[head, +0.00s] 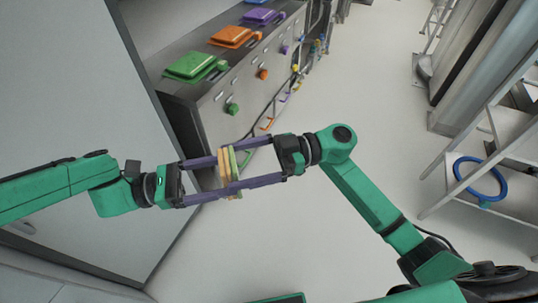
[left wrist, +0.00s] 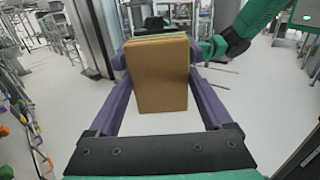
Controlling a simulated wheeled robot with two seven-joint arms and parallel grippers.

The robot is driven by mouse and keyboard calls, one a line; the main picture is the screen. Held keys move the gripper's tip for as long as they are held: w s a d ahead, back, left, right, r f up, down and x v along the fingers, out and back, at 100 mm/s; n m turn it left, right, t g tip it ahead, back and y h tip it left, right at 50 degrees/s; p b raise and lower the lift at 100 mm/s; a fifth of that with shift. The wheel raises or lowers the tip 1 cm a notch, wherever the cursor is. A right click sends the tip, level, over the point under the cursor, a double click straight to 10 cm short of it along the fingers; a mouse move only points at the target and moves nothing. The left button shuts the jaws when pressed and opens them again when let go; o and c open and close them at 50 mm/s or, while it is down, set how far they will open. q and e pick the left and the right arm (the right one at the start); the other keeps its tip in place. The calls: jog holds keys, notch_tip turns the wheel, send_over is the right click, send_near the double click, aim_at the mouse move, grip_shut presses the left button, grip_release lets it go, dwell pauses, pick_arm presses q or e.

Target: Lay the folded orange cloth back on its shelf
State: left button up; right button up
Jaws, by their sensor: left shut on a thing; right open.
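The folded orange cloth (head: 223,170) stands on edge in mid-air between my two facing grippers, a flat block with a green-yellow layer on its right side. In the left wrist view it is a brown-orange rectangle (left wrist: 157,75) between the purple fingers, with a thin green edge behind its top. My left gripper (head: 221,177) is shut on it. My right gripper (head: 236,168) is open, its fingertips close by the cloth from the right; I cannot tell whether they touch it. A shelf unit (head: 500,150) stands at the right; whether it is the cloth's shelf is unclear.
A blue ring (head: 481,179) rests on the right shelf unit. The pale floor (head: 350,110) between is open.

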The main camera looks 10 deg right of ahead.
jog(key=shift+s+a, duration=0.1)
jog(key=shift+a, duration=0.85)
jog(key=shift+c, duration=0.3)
jog(key=c, duration=1)
pick_arm(q)
jog(key=o, duration=1)
pick_arm(e)
jog(key=shift+c, duration=0.2)
jog(key=shift+d, duration=0.1)
